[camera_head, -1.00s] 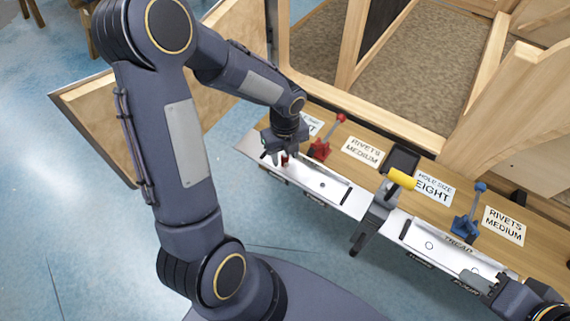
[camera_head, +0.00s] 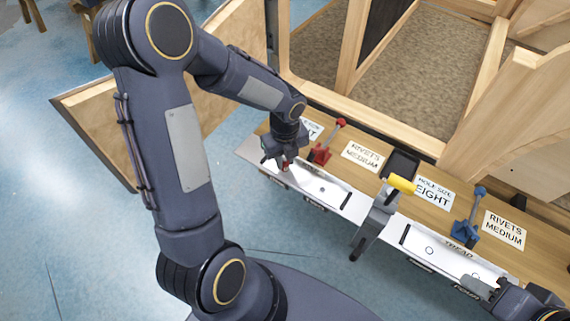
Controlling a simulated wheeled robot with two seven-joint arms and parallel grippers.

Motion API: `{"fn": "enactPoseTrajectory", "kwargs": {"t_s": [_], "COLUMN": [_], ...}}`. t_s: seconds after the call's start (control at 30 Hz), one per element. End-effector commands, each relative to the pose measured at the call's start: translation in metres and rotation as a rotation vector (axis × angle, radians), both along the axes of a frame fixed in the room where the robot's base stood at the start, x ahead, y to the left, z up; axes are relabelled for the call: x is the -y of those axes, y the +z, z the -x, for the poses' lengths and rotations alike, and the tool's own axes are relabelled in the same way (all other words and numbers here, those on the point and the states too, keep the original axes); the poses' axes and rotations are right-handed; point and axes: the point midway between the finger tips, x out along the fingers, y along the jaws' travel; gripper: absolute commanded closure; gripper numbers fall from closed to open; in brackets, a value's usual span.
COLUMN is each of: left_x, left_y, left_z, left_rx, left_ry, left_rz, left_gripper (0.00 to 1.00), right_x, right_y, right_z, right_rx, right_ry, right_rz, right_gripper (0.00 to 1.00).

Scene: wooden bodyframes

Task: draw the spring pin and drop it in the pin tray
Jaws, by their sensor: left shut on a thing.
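My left gripper (camera_head: 279,161) points down over the left end of the metal strip on the bench. A small black tray (camera_head: 403,161), which looks like the pin tray, sits on the wooden bench right of the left gripper, behind the yellow-handled tool. My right gripper (camera_head: 485,287) is at the lower right by the strip's end; its fingers are too unclear to read.
A red lever clamp (camera_head: 322,152) stands close right of my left gripper. A yellow-handled tool (camera_head: 400,184) and a blue lever clamp (camera_head: 467,228) stand further right. Printed cards (camera_head: 362,156) lie on the bench. Wooden frames (camera_head: 392,122) rise behind it.

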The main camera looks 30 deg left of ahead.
Motion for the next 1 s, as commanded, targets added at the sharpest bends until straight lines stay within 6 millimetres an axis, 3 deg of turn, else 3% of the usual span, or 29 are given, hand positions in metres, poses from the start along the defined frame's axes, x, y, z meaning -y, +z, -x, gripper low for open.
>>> {"fn": "enactPoseTrajectory", "kwargs": {"t_s": [1.0], "left_x": [0.0], "left_y": [0.022], "left_z": [0.0], "left_rx": [0.0], "left_ry": [0.0], "left_rz": [0.0], "left_gripper": [1.0], "right_x": [0.0], "right_y": [0.022], "right_z": [0.0], "right_rx": [0.0], "right_ry": [0.0], "right_rz": [0.0], "right_gripper": [0.62]}}
